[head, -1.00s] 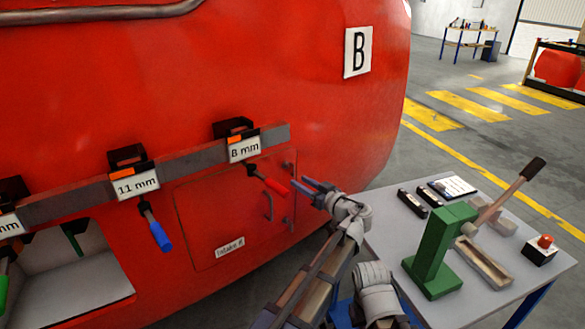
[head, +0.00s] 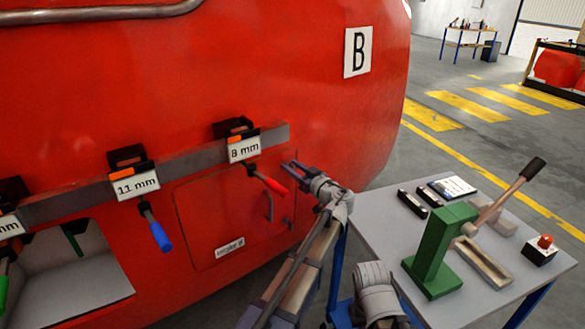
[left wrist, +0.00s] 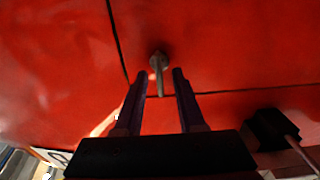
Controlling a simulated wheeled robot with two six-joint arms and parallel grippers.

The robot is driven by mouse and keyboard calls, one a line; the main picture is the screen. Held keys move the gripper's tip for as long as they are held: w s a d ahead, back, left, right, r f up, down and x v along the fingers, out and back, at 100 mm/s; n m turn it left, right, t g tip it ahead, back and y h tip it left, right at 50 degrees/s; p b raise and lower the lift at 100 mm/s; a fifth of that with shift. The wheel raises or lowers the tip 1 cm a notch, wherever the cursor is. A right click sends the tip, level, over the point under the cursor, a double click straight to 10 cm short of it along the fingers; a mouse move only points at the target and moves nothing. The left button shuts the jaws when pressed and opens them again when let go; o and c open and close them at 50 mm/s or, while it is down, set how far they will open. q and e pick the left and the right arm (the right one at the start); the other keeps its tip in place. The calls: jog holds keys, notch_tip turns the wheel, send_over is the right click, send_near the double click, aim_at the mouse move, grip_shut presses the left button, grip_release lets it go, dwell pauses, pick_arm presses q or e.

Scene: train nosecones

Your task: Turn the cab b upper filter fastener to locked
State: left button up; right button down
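The red intake hatch (head: 205,217) is set in the red nosecone (head: 290,65), below the tool rail. In the left wrist view a small grey fastener (left wrist: 158,63) with a narrow tab sits on the red surface near the hatch seams. In the head view my left gripper (head: 289,165) is at the hatch's upper right corner and seems to cover the fastener there. Its two fingers are open. In the left wrist view the fastener lies between the fingertips, with gaps visible on both sides.
A red-handled tool (head: 271,183) hangs under the 8 mm label (head: 244,148), close left of my left gripper. A blue-handled tool (head: 158,235) hangs further left. A hatch handle (head: 268,207) is below. A grey table (head: 375,228) with a green press (head: 440,250) stands right.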

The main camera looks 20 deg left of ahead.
pick_arm(q)
grip_shut()
dwell(0.3)
dwell(0.4)
